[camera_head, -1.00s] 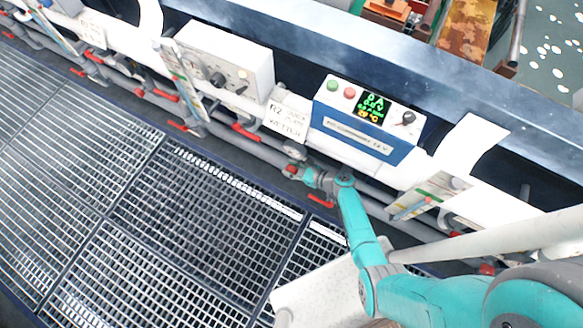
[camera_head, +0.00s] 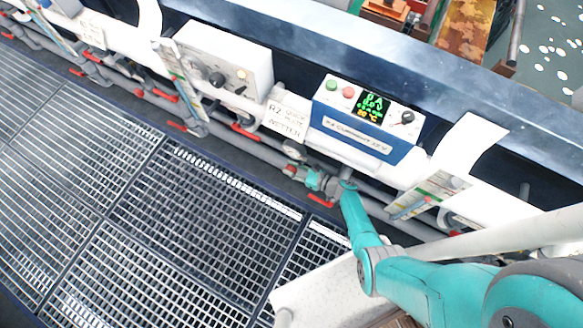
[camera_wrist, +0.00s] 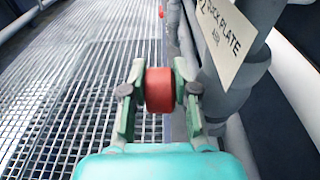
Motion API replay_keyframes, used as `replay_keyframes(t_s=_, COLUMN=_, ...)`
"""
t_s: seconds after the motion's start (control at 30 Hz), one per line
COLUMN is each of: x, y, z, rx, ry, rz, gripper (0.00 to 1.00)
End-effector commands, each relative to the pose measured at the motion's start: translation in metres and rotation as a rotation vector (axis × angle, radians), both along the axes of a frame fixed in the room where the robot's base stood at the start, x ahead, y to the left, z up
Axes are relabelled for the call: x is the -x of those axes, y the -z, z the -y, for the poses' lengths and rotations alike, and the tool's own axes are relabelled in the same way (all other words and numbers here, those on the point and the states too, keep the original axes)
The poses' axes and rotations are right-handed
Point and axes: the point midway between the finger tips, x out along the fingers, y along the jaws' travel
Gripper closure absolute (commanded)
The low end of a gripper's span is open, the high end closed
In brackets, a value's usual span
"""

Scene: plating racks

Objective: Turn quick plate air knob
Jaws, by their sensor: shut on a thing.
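A red round knob (camera_wrist: 160,91) sits between the two green fingers of my gripper (camera_wrist: 158,82) in the wrist view. The fingers touch it from the left and right, so my gripper is shut on it. A white label (camera_wrist: 226,40) reading "…UCK PLATE" with a smaller line below hangs just right of the knob. In the head view my gripper (camera_head: 308,178) reaches the pipe row below the blue control box, and the knob is mostly hidden there. The label also shows in the head view (camera_head: 287,113), above and left of the gripper.
A blue control box (camera_head: 365,125) with a green display stands above the gripper. Several red valve handles, such as one handle (camera_head: 178,126), line the grey pipes to the left. Metal grating (camera_head: 190,215) covers the floor. A white panel box (camera_head: 228,62) is at upper left.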

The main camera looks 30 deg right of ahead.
Motion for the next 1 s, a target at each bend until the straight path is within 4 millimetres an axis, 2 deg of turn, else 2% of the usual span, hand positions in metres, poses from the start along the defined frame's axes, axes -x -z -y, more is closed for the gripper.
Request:
replay_keyframes(t_s=0.33, x=0.0028, y=0.0057, z=-0.0013, rx=-0.067, ry=-0.008, rz=0.080, gripper=1.00)
replay_keyframes(t_s=1.0, x=0.0062, y=0.0013, z=0.0011, rx=-0.113, ry=0.005, rz=0.154, gripper=1.00)
